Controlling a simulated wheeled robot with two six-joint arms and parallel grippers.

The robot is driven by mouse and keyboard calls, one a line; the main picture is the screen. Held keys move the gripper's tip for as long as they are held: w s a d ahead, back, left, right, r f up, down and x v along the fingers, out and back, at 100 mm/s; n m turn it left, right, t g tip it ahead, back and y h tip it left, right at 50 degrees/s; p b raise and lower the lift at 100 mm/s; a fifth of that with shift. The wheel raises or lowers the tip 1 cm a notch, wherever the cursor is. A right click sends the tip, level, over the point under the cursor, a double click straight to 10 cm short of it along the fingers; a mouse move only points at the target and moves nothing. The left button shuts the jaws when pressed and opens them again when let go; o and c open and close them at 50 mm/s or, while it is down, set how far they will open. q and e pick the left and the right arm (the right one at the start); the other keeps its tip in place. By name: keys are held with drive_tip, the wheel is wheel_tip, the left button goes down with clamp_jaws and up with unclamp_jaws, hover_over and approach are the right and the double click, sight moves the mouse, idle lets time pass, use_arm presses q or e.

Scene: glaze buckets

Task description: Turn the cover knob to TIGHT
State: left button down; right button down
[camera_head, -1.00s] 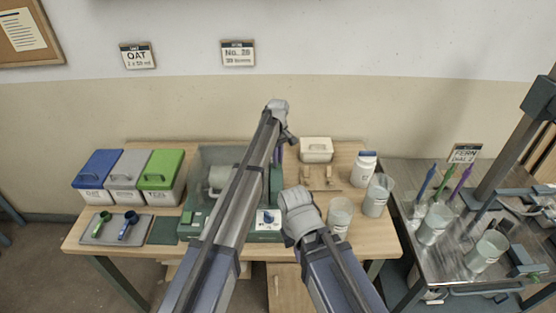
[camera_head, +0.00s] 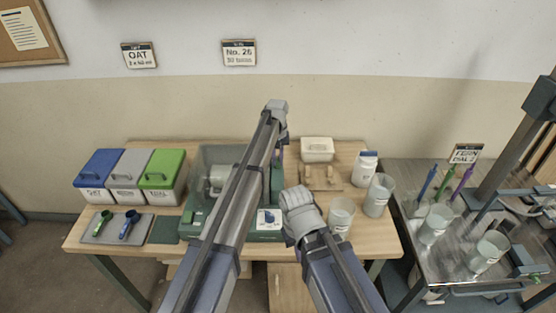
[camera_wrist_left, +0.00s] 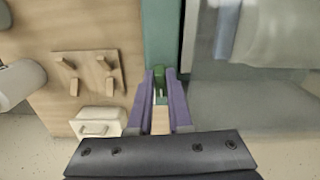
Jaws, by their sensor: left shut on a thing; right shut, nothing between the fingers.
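The green machine with a clear cover (camera_head: 222,160) stands mid-table in the head view, partly behind my left arm. In the left wrist view, a small green knob (camera_wrist_left: 158,76) sits at the machine's edge beside the clear cover (camera_wrist_left: 225,95). My left gripper (camera_wrist_left: 160,84) has its purple fingers shut on this cover knob. In the head view my left arm hides the knob, and no TIGHT mark is readable. My right gripper (camera_head: 298,205) is low in front of the machine's right end, shut and empty, its fingertips mostly hidden.
Lidded bins (camera_head: 130,176) and a scoop tray (camera_head: 117,226) stand left. A cream box (camera_head: 317,149), a wooden peg board (camera_head: 320,178), a white jar (camera_head: 365,168) and clear buckets (camera_head: 341,215) stand close on the right. A metal cart (camera_head: 455,225) is further right.

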use_arm(q)
drive_tip(key=shift+m, duration=0.5)
drive_tip(key=c, duration=1.1)
unclamp_jaws()
